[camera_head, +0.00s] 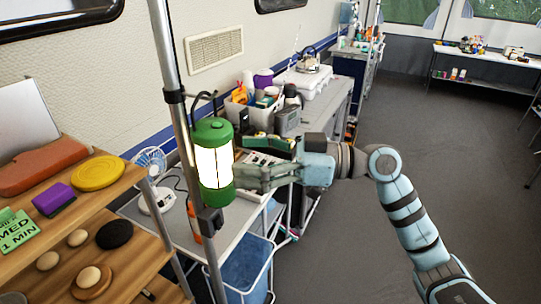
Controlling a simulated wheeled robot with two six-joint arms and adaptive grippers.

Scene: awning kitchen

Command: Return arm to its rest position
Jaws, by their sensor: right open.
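My right arm reaches in from the lower right and bends toward the left. Its gripper (248,178) is open, with its fingers pointing left at a lit green lantern (213,160). The fingertips are close beside the lantern's right side, and I cannot tell whether they touch it. The lantern hangs upright at a grey metal pole (173,97). My left gripper is not in view.
A wooden shelf (140,255) with sponges, a yellow disc and round items stands at left. Behind the gripper is a cluttered grey worktop (325,112). A blue bin (245,268) stands below. The dark floor (480,190) at right is clear.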

